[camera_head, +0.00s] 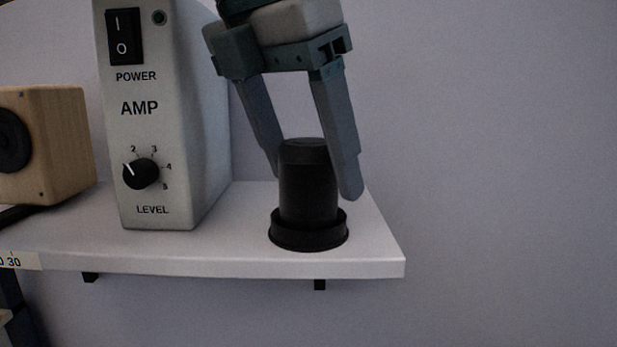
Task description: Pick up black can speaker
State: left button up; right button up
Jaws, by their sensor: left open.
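The black can speaker (308,185) stands upright on the white shelf (375,255) near its right end. It is a dark cylinder with a wider round base. My left gripper (314,186) comes down from above with its two grey fingers on either side of the can. The fingers are open and reach down along the can's upper part. I cannot tell whether either finger touches it. The right gripper is not in view.
A grey amp (150,120) with a power switch and level knob stands left of the can. A wooden speaker box (58,145) is at the far left. The shelf's front and right edges are close to the can. A plain wall is behind.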

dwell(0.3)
pick_arm(q)
jog(key=c, duration=1.3)
jog(key=shift+c, duration=0.2)
jog(key=shift+r, duration=0.1)
jog(key=shift+r+b, duration=0.5)
jog(key=shift+r, duration=0.15)
jog(key=r, duration=0.1)
jog(key=r+b, duration=0.1)
jog(key=shift+s+d+r+b, duration=0.25)
jog(key=shift+s+r+b, duration=0.15)
jog(key=s+d+r+b, duration=0.3)
jog(key=s+d+r, duration=0.2)
jog(key=s, duration=0.4)
jog(key=shift+s+r, duration=0.3)
jog(key=shift+r, duration=0.6)
